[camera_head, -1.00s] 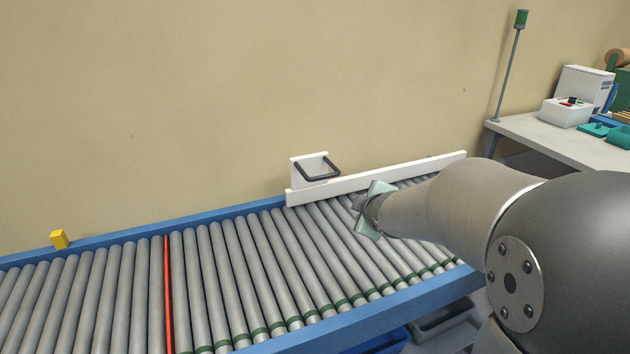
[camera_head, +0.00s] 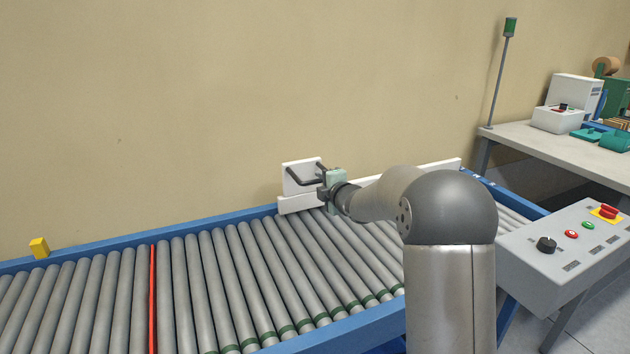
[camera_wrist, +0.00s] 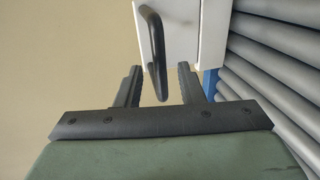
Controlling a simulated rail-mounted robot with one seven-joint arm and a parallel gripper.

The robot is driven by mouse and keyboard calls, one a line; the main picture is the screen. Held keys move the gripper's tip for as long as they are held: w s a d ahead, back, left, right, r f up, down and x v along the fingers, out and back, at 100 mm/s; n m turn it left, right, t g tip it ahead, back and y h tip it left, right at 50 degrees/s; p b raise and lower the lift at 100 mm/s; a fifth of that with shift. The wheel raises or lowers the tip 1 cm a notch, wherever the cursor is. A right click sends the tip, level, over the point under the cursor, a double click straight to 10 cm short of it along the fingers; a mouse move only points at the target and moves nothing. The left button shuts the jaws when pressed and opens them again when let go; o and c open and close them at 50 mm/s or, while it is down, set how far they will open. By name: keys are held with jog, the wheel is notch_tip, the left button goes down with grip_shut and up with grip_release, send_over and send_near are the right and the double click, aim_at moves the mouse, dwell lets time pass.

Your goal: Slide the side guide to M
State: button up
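The white side guide (camera_head: 295,204) lies along the far side of the roller conveyor, partly hidden behind my arm. Its upright plate (camera_head: 297,172) carries a black bar handle (camera_head: 300,181). My gripper (camera_head: 322,186) is at the handle. In the wrist view my gripper (camera_wrist: 161,72) is open, and the handle (camera_wrist: 157,60) passes between its two fingers with gaps on both sides. The side guide also shows in the wrist view (camera_wrist: 213,35). Small pale marks (camera_head: 478,180) show on the blue rail at the right; I cannot read an M.
The conveyor rollers (camera_head: 235,270) are bare, with a red roller or strip (camera_head: 152,300) at left. A yellow block (camera_head: 39,248) sits on the far rail. A control box (camera_head: 575,245) with a red button stands at right, before a workbench (camera_head: 570,150).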

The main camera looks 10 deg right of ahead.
aim_at(318, 182)
jog(key=shift+x, duration=2.65)
grip_shut()
jog(key=shift+s, duration=0.1)
